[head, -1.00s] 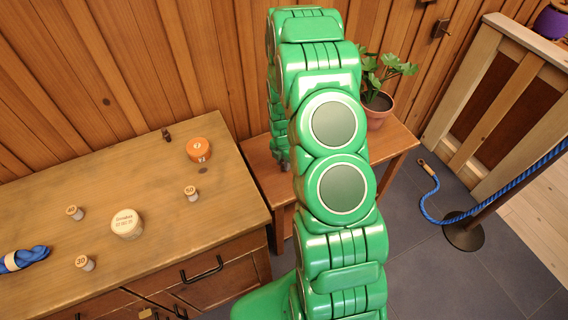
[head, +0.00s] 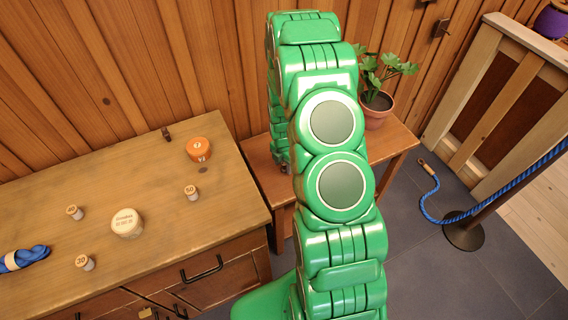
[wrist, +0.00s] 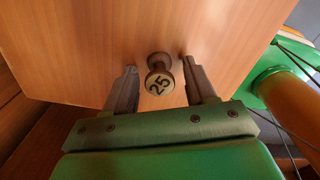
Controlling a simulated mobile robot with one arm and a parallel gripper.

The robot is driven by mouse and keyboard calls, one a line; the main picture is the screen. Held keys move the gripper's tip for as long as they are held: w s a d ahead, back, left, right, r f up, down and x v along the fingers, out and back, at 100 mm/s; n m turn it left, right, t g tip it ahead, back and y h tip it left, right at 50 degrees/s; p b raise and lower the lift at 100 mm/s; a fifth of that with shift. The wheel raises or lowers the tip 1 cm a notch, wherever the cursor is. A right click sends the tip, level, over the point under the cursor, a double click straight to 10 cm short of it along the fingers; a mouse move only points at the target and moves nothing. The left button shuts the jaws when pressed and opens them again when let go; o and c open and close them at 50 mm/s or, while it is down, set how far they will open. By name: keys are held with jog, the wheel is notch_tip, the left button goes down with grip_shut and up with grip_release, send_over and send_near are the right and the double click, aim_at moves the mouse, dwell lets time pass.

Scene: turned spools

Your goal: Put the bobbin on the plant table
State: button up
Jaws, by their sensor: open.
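A small wooden bobbin marked 25 (wrist: 159,76) stands on the wooden top of the plant table (wrist: 90,40) in the wrist view, its numbered end towards the camera. My gripper (wrist: 159,80) is open, with one finger on each side of the bobbin and a visible gap to each. In the head view the plant table (head: 397,150) stands against the wall with the potted plant (head: 378,100) on it. My arm hides the bobbin and much of the table there.
A wooden cabinet (head: 100,185) at left holds spools marked 40 (head: 74,212), 50 (head: 191,192) and 30 (head: 85,263), an orange tin (head: 198,149), a cream tin (head: 127,223) and blue cord (head: 25,259). A rope post (head: 464,232) stands at right.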

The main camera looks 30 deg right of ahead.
jog(key=shift+r, duration=0.1)
jog(key=s+a+r+m, duration=0.2)
jog(key=r+m, duration=0.1)
jog(key=r, duration=0.9)
jog(key=s+a+r+m, duration=0.2)
jog(key=s+a+r, duration=0.1)
jog(key=r, duration=0.8)
jog(key=s+a+r+m, duration=0.3)
jog(key=s+r+m, duration=0.3)
jog(key=s, duration=0.4)
jog(key=s+a+r+m+g, duration=0.1)
jog(key=s+a+r+m, duration=0.2)
jog(key=s, duration=0.7)
jog(key=s+a+r+m, duration=0.3)
jog(key=s+r+m, duration=0.5)
jog(key=s+r, duration=0.2)
jog(key=shift+a+r+m+g, duration=0.3)
jog(key=shift+a+r+g, duration=0.1)
jog(key=shift+r, duration=0.25)
